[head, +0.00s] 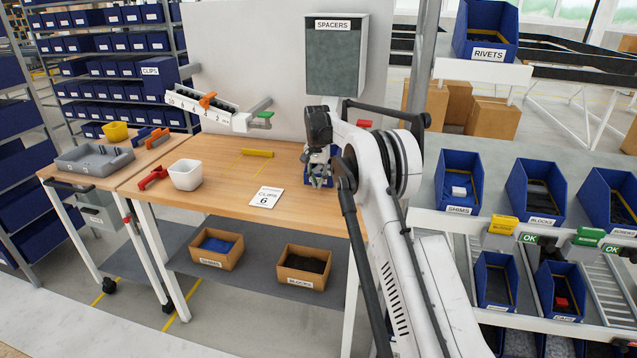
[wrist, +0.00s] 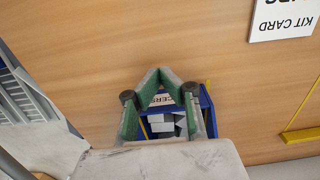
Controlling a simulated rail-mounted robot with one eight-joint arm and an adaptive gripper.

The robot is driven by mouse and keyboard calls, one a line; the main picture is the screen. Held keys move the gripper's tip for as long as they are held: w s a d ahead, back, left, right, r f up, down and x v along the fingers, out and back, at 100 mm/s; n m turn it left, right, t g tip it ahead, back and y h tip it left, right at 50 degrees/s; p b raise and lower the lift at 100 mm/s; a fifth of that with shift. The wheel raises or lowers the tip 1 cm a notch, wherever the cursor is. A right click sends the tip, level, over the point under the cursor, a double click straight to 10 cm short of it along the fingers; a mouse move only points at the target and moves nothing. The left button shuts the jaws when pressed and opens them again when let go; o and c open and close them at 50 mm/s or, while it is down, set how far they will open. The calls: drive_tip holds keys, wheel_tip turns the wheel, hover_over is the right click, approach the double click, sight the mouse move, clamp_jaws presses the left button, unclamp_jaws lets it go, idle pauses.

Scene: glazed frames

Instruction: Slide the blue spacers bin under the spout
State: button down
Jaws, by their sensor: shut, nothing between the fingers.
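The blue spacers bin (head: 309,169) stands on the wooden bench, mostly hidden behind my gripper in the head view. In the wrist view the bin (wrist: 208,113) shows below the fingers, with part of its white label and some grey pieces inside. My gripper (head: 319,182) is shut and empty, pointing down at the bin; its green-padded fingertips meet near the label end in the wrist view (wrist: 160,73). I cannot tell whether they touch the bin. A grey hopper marked SPACERS (head: 336,55) hangs on the back panel above. No spout is clearly visible beneath it; my arm covers part of that area.
On the bench lie a kit card (head: 266,197), a yellow strip (head: 257,153), a white tub (head: 186,174) and a red clip (head: 153,178). A numbered rail with an orange slider (head: 207,100) juts over the back left. The bench middle is mostly clear.

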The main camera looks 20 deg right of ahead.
drive_tip(key=shift+s+a+r, duration=0.45)
drive_tip(key=shift+s+r, duration=0.1)
drive_tip(key=shift+s, duration=0.05)
wheel_tip(320, 180, up, 9)
drive_tip(key=s+a+r+n+t, duration=0.2)
drive_tip(key=s+a+r, duration=0.2)
drive_tip(key=s+r, duration=0.8)
drive_tip(key=s+a+r+n+t, duration=0.1)
drive_tip(key=s+r, duration=0.2)
drive_tip(key=s, duration=0.3)
drive_tip(key=s+a+r, duration=0.2)
drive_tip(key=s, duration=0.4)
drive_tip(key=s+a+f+n+t, duration=0.1)
drive_tip(key=s+f, duration=0.2)
drive_tip(key=s, duration=0.7)
drive_tip(key=s+a+f+n+t, duration=0.1)
drive_tip(key=s+f, duration=0.3)
drive_tip(key=s, duration=0.6)
drive_tip(key=s+a+f+n+t, duration=0.1)
drive_tip(key=s+f, duration=0.3)
drive_tip(key=s, duration=0.6)
drive_tip(key=shift+s+a+n+t, duration=0.2)
drive_tip(key=shift+s+n+t, duration=0.1)
drive_tip(key=shift+t, duration=0.3)
